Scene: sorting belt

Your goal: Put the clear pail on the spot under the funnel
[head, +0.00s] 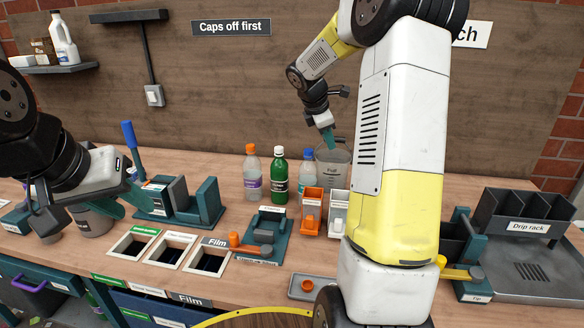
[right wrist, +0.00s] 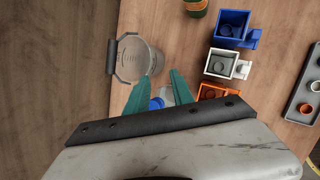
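A clear pail (head: 335,172) with a label stands on the bench behind the bottles, partly hidden by my right arm. In the right wrist view the pail (right wrist: 142,60) shows its open rim and a dark handle at its left. My right gripper (head: 328,140) is above the pail in the head view, fingers pointing down. In the right wrist view its teal fingers (right wrist: 160,78) are apart, with nothing gripped between them. My left gripper (head: 132,206) is at the left, fingers apart, by a grey container (head: 95,224). I cannot make out the funnel or the spot under it.
Orange-capped (head: 252,175), green (head: 279,180) and blue-capped (head: 307,170) bottles stand left of the pail. Orange (head: 312,203) and white (head: 338,212) bins are in front. A drip rack (head: 524,222) is at right. Open sorting holes (head: 172,250) lie at front left.

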